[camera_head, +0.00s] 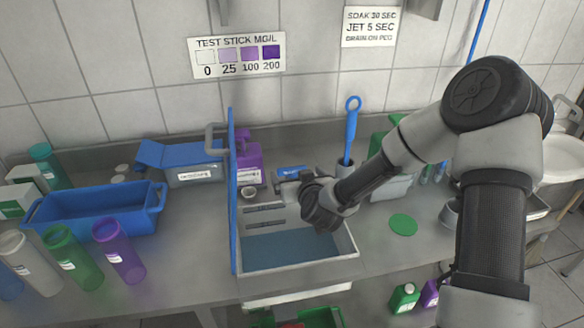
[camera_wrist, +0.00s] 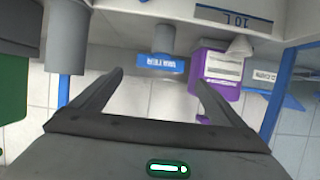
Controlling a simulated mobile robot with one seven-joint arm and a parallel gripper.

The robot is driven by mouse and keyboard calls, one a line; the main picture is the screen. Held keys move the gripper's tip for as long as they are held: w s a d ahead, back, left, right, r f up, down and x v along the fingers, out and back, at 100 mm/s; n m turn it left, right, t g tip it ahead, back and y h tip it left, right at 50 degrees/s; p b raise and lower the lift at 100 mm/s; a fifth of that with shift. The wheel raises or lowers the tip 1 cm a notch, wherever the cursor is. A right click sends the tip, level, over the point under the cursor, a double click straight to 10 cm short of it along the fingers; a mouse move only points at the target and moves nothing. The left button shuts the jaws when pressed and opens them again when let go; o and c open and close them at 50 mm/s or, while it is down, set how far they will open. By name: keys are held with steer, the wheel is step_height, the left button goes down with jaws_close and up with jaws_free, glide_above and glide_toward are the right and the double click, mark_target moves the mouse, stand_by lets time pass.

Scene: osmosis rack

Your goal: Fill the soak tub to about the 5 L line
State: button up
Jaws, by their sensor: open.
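The soak tub (camera_head: 350,240) is a pale, square-rimmed basin set in the counter, with blue-tinted liquid (camera_head: 292,246) in its bottom. Two dark level strips sit on its back wall, above the liquid; their text is too small in the head view. The wrist view, upside down, shows a strip reading 10 L (camera_wrist: 233,19). My gripper (camera_wrist: 158,78) is open and empty over the back of the tub. A grey cylindrical fitting (camera_wrist: 165,38) with a blue label (camera_wrist: 160,63) lies ahead between its fingers, apart from them. The label also shows in the head view (camera_head: 291,172).
A tall blue panel (camera_head: 232,200) borders the tub's left side. A purple bottle (camera_head: 249,160) stands behind the tub, and a blue-handled brush (camera_head: 351,130) stands to its right. A blue tray (camera_head: 95,211) and several capped bottles fill the left counter. A green disc (camera_head: 403,224) lies right.

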mark_target(292, 167)
steer(key=x, duration=0.8)
steer(key=shift+c, duration=0.5)
steer(key=c, duration=0.9)
steer(key=shift+s+a+f+m+h+b, duration=0.1)
steer(key=shift+a+f+m+h+b, duration=0.05)
steer(key=shift+m+h+b, duration=0.3)
steer(key=shift+c, duration=0.2)
steer(key=shift+a+m+h, duration=0.1)
steer(key=shift+m+h, duration=0.15)
steer(key=shift+h, duration=0.1)
steer(key=m+h, duration=0.2)
steer(key=h, duration=0.1)
steer(key=shift+t, duration=0.3)
steer(key=shift+d+m+h, duration=0.25)
steer(key=shift+m+h, duration=0.25)
steer(key=shift+m, duration=0.2)
